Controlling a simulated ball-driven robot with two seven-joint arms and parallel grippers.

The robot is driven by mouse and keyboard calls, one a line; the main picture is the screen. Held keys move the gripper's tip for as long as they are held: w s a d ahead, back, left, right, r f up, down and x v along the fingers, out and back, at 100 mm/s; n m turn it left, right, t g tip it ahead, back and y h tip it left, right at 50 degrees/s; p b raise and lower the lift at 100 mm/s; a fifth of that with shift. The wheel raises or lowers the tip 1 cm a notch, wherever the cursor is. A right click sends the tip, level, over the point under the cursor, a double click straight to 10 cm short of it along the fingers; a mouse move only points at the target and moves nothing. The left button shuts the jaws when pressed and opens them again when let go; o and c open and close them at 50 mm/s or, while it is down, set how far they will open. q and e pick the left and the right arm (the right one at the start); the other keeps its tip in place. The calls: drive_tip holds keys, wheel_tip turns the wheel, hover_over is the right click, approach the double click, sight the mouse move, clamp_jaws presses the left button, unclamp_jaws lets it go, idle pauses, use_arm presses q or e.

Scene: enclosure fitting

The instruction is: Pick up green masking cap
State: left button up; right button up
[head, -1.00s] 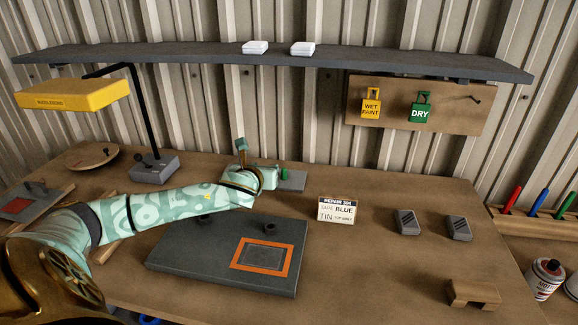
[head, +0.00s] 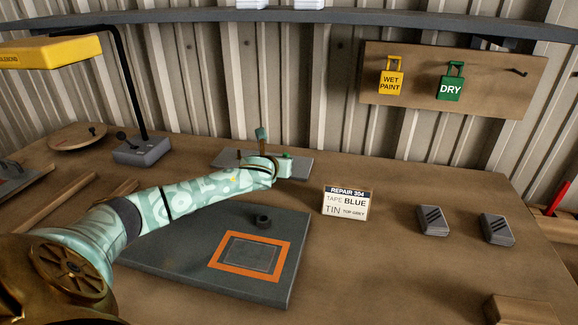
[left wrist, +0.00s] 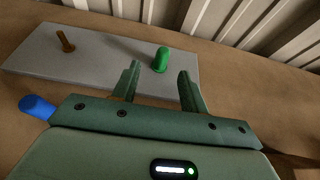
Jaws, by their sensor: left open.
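The green masking cap (left wrist: 161,60) stands upright on a light grey plate (left wrist: 105,52) in the left wrist view. My left gripper (left wrist: 157,78) is open and empty. Its two fingers point toward the cap, which shows beyond the gap between the fingertips, apart from both. In the head view my left gripper (head: 284,165) is over the grey plate (head: 226,160) at the back of the bench; the cap cannot be told clearly from the gripper there. My right gripper is not in view.
A dark panel (head: 190,255) with an orange-framed window lies under my left arm. A repair card (head: 346,203) stands to the right. The corrugated wall is close behind.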

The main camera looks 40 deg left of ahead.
use_arm(q)
drive_tip(key=shift+x, duration=0.9)
drive_tip(key=w+f+b, duration=0.1)
drive_tip(key=w+b, duration=0.1)
drive_tip(key=w+a+f+b, duration=0.1)
drive_tip(key=f+b, duration=0.1)
drive_tip(key=shift+w+a, duration=0.2)
drive_tip(key=shift+w, duration=0.2)
drive_tip(key=shift+w+a+r, duration=0.1)
drive_tip(key=shift+w+a, duration=0.05)
drive_tip(key=shift+w, duration=0.1)
drive_tip(key=shift+s+r, duration=0.15)
drive_tip(key=shift+r, duration=0.1)
clamp_jaws()
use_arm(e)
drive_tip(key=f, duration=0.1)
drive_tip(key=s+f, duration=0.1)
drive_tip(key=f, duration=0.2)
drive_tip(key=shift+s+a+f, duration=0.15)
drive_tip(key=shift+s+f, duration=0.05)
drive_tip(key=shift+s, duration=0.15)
